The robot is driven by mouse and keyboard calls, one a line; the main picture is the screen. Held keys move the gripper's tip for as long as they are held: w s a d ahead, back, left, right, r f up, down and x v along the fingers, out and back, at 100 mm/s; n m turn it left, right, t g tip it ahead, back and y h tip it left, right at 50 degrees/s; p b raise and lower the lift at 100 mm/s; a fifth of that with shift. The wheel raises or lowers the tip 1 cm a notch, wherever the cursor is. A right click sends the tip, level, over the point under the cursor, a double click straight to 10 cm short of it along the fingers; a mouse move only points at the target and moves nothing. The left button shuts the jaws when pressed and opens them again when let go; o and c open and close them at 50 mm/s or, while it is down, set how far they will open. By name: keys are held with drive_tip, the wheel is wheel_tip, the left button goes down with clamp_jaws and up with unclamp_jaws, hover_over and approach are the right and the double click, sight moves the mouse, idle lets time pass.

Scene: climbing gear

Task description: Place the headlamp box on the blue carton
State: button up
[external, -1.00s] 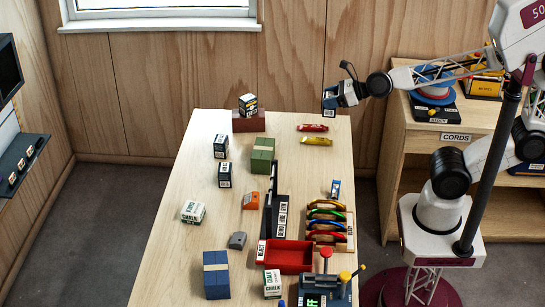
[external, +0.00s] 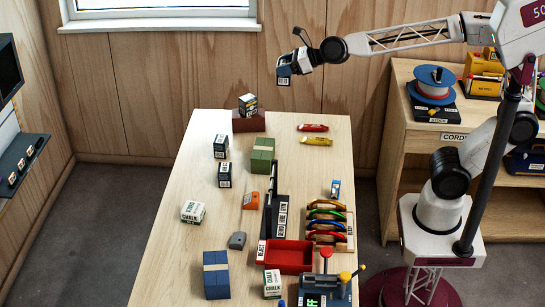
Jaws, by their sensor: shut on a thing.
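My gripper (external: 287,66) is shut on a small dark box with a white barcode label, which I take to be the headlamp box (external: 284,77). It holds the box high, at the far end of the table, in front of the wood wall. The blue carton (external: 216,283) stands at the near left of the table, with a lighter band across its top. Its top is bare, and it is far from my gripper. Fine print on the held box is too small to read.
Similar dark boxes (external: 221,147) stand at the table's left, near a green carton (external: 262,157) and a chalk box (external: 193,212). A red bin (external: 287,257), a black divider (external: 277,205) and a rack of carabiners (external: 328,226) fill the right side. Another chalk box (external: 272,283) stands right of the blue carton.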

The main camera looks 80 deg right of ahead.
drive_tip(key=w+a+r, duration=0.1)
drive_tip(key=w+r, duration=0.1)
drive_tip(key=w, duration=0.5)
drive_tip(key=w+a+r, duration=0.1)
drive_tip(key=w+r, duration=0.1)
drive_tip(key=w, duration=0.6)
drive_tip(key=w+a+f+n+y, duration=0.1)
drive_tip(key=w+a+f, duration=0.15)
drive_tip(key=a, duration=0.35)
drive_tip(key=w+a+f+n+y, duration=0.1)
drive_tip(key=w+a, duration=0.2)
drive_tip(key=a, duration=0.2)
drive_tip(key=s+a+f+y, duration=0.1)
drive_tip(key=s+a+f, duration=0.15)
drive_tip(key=a, duration=0.45)
drive_tip(key=s+a+f+n, duration=0.1)
drive_tip(key=a+f, duration=0.3)
drive_tip(key=a, duration=0.3)
drive_tip(key=s+a+f+y, duration=0.1)
drive_tip(key=s+a+f, duration=0.15)
drive_tip(key=a, duration=0.45)
drive_tip(key=s+a+f+n, duration=0.1)
drive_tip(key=s+a+f, duration=0.5)
drive_tip(key=a, duration=0.2)
drive_tip(key=s+a+f+y, duration=0.1)
drive_tip(key=s+a+f, duration=0.4)
drive_tip(key=a, duration=0.3)
drive_tip(key=shift+s+a+f+n+g, duration=0.15)
drive_tip(key=shift+s+f+n+g, duration=0.25)
drive_tip(key=shift+s, duration=0.5)
